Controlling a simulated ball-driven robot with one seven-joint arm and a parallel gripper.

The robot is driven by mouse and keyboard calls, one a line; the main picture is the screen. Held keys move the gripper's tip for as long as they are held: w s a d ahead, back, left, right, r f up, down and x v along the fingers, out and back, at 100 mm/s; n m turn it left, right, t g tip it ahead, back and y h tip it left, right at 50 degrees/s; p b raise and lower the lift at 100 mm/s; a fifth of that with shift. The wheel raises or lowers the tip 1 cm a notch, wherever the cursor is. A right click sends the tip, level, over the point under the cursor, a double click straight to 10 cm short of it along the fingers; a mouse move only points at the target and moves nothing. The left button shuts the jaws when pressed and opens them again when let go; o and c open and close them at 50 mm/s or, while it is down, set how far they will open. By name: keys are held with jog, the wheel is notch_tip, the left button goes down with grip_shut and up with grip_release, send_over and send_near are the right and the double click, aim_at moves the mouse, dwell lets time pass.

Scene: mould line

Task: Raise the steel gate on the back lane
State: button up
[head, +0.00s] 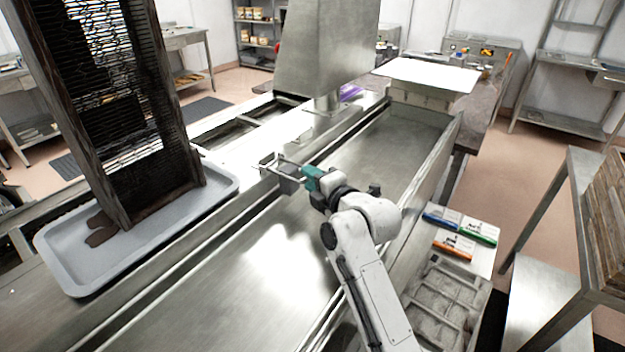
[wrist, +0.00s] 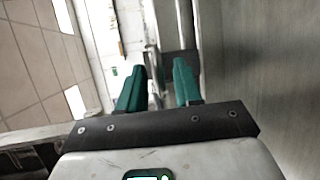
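My gripper (head: 308,176) reaches over the divider between the near steel trough and the lane behind it. Its two teal fingers are apart in the wrist view (wrist: 160,66). A small grey steel piece with a thin bar frame (head: 287,181), which looks like the gate, stands on the divider just beyond the fingertips. In the wrist view a dark grey block (wrist: 182,70) lies beyond the right finger, and a thin steel bar (wrist: 153,72) runs between the fingers. I cannot tell whether the fingers touch it. The gate's lower part is hidden.
A grey tray (head: 75,282) holding a tall dark wooden frame (head: 185,165) stands left on the line. A large steel housing (head: 325,50) rises behind the gripper. The near trough (head: 270,265) is empty.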

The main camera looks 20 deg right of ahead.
grip_shut()
jog(key=shift+f, duration=0.1)
dwell(1.2)
